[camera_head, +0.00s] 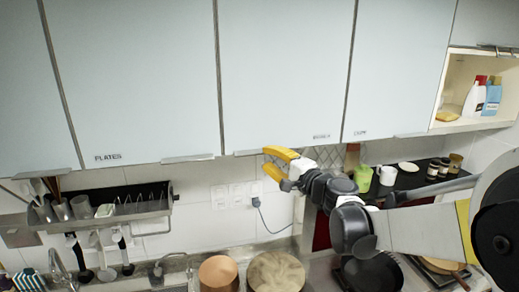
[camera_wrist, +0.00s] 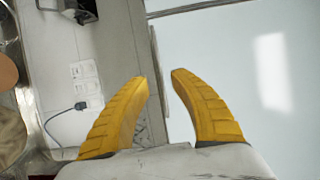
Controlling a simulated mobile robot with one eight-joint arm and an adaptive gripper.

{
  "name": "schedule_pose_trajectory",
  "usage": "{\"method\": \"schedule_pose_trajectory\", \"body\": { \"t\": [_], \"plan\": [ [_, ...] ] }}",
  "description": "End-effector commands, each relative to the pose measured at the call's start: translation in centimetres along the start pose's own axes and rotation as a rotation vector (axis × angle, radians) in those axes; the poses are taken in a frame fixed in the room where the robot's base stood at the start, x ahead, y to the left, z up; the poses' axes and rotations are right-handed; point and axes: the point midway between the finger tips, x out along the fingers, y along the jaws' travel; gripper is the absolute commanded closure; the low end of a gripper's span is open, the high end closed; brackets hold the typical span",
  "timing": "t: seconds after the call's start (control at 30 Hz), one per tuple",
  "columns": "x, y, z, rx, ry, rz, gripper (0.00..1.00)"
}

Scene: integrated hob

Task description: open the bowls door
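The pale wall-cabinet door in the middle (camera_head: 285,70) looks shut. The small label at its lower right is too blurred to read with certainty; it may say bowls. A thin metal handle (camera_head: 248,152) sits at its lower left edge. My gripper (camera_head: 268,160) is open just under the door's bottom edge, a little right of the handle, yellow fingers pointing left.
The door labelled plates (camera_head: 130,80) is on the left and another door (camera_head: 395,70) on the right, both shut. An open shelf (camera_head: 455,98) holds bottles. A dish rack (camera_head: 125,205) hangs on the wall. Pots (camera_head: 275,272) and a dark pan (camera_head: 372,272) stand below.

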Motion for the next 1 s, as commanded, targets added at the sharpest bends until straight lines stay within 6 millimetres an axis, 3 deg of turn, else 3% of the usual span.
{"method": "schedule_pose_trajectory", "body": {
  "t": [0.1,0.3,0.67,0.73,0.77,1.0],
  "plan": [
    [2.3,-0.2,0.1,0.000,-0.002,0.000,0.72],
    [4.6,-0.1,0.0,-0.001,-0.001,0.000,0.72],
    [5.1,0.0,0.0,-0.001,0.000,0.001,0.73],
    [5.1,0.0,0.0,-0.001,0.000,0.001,0.94],
    [5.1,0.0,0.0,-0.001,0.000,0.001,1.00],
    [5.1,-0.1,0.0,-0.001,0.000,0.001,1.00]
  ]
}}
